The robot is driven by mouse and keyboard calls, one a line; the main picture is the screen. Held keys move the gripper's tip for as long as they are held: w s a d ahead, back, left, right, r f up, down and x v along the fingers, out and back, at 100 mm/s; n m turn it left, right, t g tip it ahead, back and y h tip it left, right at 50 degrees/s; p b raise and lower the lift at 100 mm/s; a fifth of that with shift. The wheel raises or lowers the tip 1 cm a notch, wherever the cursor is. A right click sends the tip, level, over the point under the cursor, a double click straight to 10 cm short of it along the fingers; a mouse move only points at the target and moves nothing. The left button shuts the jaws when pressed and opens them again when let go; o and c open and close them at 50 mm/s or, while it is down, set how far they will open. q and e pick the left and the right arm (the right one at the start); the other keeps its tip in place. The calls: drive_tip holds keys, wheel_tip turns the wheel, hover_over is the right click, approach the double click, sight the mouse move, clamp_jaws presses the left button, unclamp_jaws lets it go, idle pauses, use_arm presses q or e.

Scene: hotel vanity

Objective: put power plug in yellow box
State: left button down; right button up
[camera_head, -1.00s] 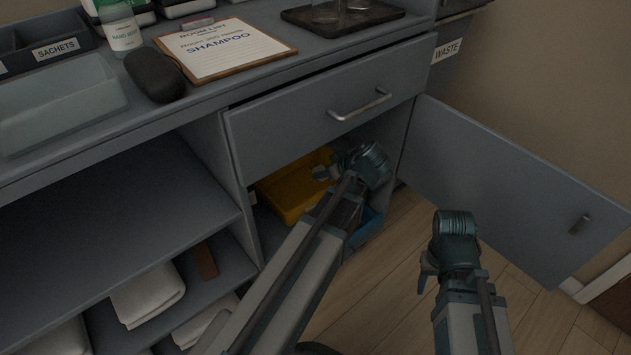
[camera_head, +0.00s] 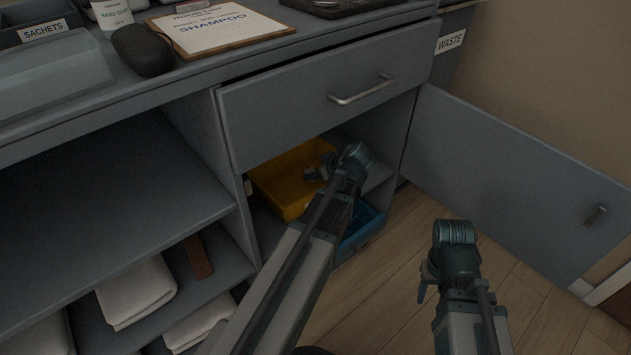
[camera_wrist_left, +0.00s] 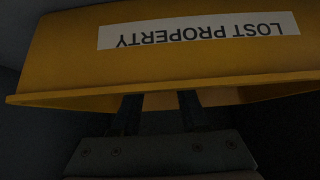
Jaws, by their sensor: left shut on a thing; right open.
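The yellow box (camera_head: 285,200) stands inside the open cabinet under the drawer. In the left wrist view its front wall (camera_wrist_left: 60,50) carries an upside-down LOST PROPERTY label (camera_wrist_left: 200,30). My left gripper (camera_head: 318,172) is over the box opening. In the left wrist view its fingers (camera_wrist_left: 160,112) stand a little apart, and their tips pass out of sight behind the box rim. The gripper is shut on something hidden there. I cannot make out the power plug in any view. My right gripper (camera_head: 426,283) is open and empty, low over the floor outside the cabinet.
A blue box (camera_head: 362,226) is low in the cabinet, right of the yellow box. The drawer front (camera_head: 300,115) hangs close above my left gripper. The cabinet door (camera_head: 510,175) is swung open to the right. Floor (camera_head: 390,295) near my right gripper is clear.

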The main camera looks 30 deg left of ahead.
use_arm(q)
drive_tip(key=shift+f+b, duration=0.3)
drive_tip(key=shift+f, duration=0.5)
use_arm(e)
drive_tip(key=shift+f, duration=0.75)
use_arm(q)
drive_tip(key=shift+f, duration=0.2)
drive_tip(key=shift+c, duration=2.1)
unclamp_jaws()
use_arm(e)
drive_tip(key=shift+f, duration=0.15)
use_arm(q)
drive_tip(key=shift+r, duration=0.15)
